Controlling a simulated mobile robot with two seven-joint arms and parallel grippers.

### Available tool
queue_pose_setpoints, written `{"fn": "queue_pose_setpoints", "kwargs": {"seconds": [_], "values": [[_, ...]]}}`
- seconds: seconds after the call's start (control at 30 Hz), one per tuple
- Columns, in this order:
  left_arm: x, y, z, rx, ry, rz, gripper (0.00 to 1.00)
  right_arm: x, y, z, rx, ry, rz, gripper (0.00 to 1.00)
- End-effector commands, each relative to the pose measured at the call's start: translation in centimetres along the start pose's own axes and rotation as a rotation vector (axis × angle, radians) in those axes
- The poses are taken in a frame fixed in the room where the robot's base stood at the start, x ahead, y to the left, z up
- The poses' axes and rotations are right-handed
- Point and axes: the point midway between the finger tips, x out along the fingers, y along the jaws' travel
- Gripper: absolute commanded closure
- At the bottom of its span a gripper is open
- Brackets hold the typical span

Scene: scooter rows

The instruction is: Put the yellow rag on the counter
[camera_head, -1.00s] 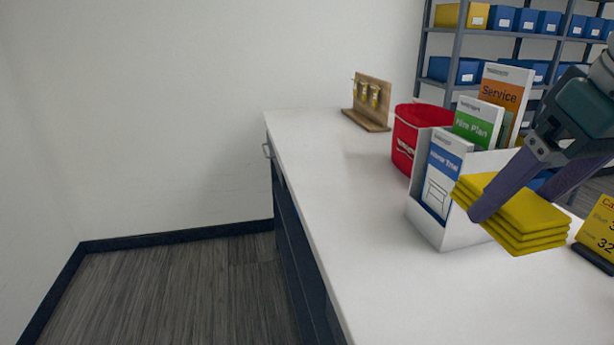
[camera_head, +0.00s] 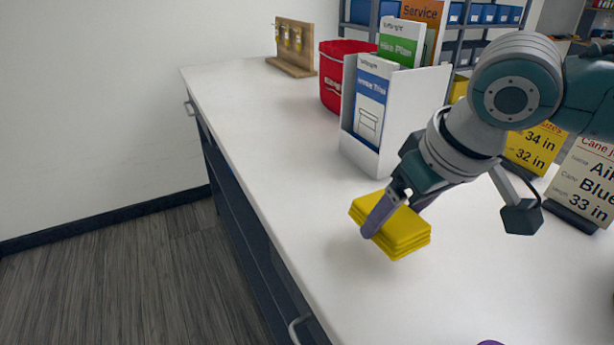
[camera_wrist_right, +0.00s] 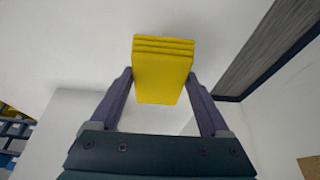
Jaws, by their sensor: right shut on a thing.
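The yellow rag (camera_head: 398,238) is a folded, layered stack over the white counter (camera_head: 300,225), in front of the brochure holder. My right gripper (camera_head: 392,222) is shut on it, one finger at its near left side and the other mostly hidden behind it. In the right wrist view the rag (camera_wrist_right: 163,75) sits at the tips of the gripper (camera_wrist_right: 162,82), between the two fingers. I cannot tell whether the rag touches the counter.
A white brochure holder (camera_head: 398,125), a red bin (camera_head: 333,85) and a wooden display stand (camera_head: 293,60) stand behind. Yellow (camera_head: 532,150) and white (camera_head: 588,180) sign cards stand at right. The counter's left front is clear. A purple thing (camera_head: 490,342) shows at the bottom edge.

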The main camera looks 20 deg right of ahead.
Motion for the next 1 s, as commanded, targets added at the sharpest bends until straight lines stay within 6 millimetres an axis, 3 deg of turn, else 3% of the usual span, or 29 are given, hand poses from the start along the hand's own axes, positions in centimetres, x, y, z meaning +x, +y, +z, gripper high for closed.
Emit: {"fn": "queue_pose_setpoints", "kwargs": {"seconds": [0.3,0.63,0.67,0.83,1.0], "values": [[0.8,0.0,0.3,0.0,0.0,0.0,0.5,3.9,-0.1,1.7,0.0,-0.002,0.0,0.64],[0.9,-0.1,0.3,0.004,-0.001,-0.003,0.5,4.1,-0.1,1.8,-0.001,-0.001,-0.001,0.64],[0.9,-0.1,0.3,0.005,-0.001,-0.004,0.5,4.2,-0.1,1.8,-0.001,-0.001,-0.001,0.19],[0.8,-0.2,0.3,0.008,-0.002,-0.006,0.5,4.1,-0.1,1.8,-0.001,-0.001,-0.001,0.0],[0.8,-0.2,0.3,0.009,-0.002,-0.007,0.5,4.1,-0.1,1.8,-0.001,-0.001,0.0,0.0]]}}
